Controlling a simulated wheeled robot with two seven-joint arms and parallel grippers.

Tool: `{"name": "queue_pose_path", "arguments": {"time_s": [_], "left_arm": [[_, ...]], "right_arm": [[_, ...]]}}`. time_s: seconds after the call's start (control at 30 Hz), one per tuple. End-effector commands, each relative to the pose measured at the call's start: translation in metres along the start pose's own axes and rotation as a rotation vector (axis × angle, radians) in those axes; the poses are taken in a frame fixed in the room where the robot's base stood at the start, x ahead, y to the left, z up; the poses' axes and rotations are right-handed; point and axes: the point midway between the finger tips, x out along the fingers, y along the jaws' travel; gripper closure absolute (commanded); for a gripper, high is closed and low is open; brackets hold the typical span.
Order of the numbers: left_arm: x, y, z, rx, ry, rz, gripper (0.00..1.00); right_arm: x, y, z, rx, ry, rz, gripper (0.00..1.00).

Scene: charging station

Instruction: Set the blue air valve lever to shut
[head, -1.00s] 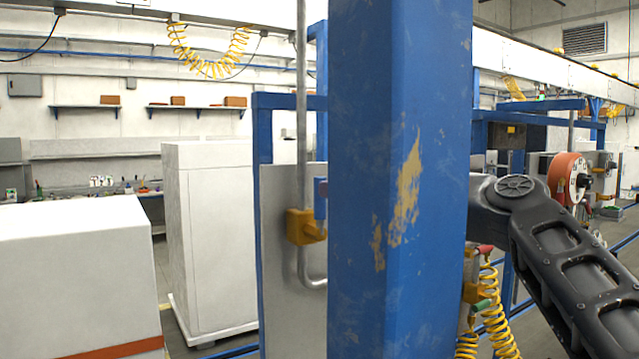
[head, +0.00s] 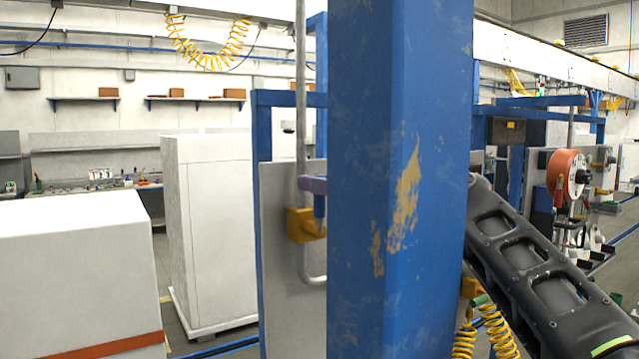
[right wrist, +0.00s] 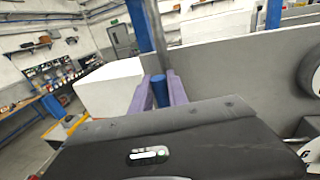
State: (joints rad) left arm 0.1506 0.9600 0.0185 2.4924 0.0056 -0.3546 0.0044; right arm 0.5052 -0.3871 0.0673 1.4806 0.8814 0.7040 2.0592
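The blue air valve lever (head: 319,206) stands upright beside the yellow valve body (head: 302,225) on a grey pipe, left of the blue column. The column hides part of it. The purple fingers of my right gripper (head: 312,184) are at the lever's upper part. In the right wrist view the fingers of my right gripper (right wrist: 159,88) lie on both sides of the blue lever (right wrist: 160,92). Whether they press on it, I cannot tell. My right arm passes behind the column, which hides much of it. My left gripper is not in view.
The wide blue column (head: 400,120) blocks the middle of the head view. A grey panel (head: 285,290) stands behind the valve. White cabinets (head: 210,230) stand at left. Yellow coiled hoses (head: 495,325) hang right of the column, near my right arm.

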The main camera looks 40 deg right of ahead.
Motion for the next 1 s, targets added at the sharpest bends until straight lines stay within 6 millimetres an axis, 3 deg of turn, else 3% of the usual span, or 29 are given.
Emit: {"name": "queue_pose_path", "arguments": {"time_s": [0.23,1.0], "left_arm": [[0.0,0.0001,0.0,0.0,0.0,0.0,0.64],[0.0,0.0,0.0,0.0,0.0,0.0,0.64]], "right_arm": [[-0.0001,0.0,0.0,0.0,0.0,0.0,1.0],[-0.0001,0.0,0.0,0.0,0.0,0.0,1.0]]}}
